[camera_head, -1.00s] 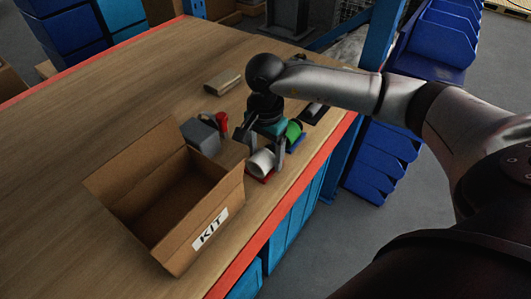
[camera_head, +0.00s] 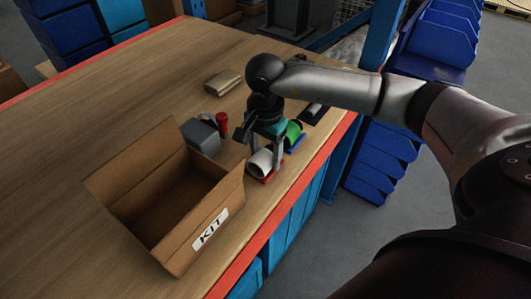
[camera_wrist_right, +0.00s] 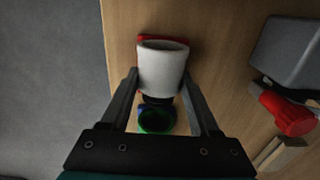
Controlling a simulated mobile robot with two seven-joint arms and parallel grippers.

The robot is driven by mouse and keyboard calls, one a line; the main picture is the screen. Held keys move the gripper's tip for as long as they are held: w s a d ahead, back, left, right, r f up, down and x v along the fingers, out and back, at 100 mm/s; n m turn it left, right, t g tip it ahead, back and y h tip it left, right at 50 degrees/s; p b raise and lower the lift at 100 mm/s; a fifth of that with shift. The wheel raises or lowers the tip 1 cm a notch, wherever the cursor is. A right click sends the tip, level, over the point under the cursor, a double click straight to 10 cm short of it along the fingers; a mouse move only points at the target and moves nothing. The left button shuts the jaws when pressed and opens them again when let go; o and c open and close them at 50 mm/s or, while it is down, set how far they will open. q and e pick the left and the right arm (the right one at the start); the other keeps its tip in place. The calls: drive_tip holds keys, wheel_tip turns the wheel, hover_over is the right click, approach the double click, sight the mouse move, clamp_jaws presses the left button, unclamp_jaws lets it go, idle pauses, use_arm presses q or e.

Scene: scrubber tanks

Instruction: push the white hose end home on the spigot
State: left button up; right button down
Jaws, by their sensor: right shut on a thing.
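My right gripper (camera_head: 265,153) is over the right part of the bench, pointing down. Its fingers are shut on the white hose end (camera_head: 259,163), one finger on each side, as the right wrist view shows with the hose end (camera_wrist_right: 163,68) between them. A red piece (camera_head: 267,179) shows at the foot of the white hose end. My left gripper is not in view.
A green ring-shaped piece (camera_head: 293,132) on a blue base stands just behind the gripper. A grey block (camera_head: 201,137) and a red piece (camera_head: 222,122) stand to the left. An open KIT carton (camera_head: 225,207) is in front. The bench's red edge (camera_head: 290,195) is close on the right.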

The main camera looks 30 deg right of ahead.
drive_tip(key=shift+r+p, duration=2)
drive_tip(key=shift+r, duration=1)
drive_tip(key=shift+w, duration=0.1)
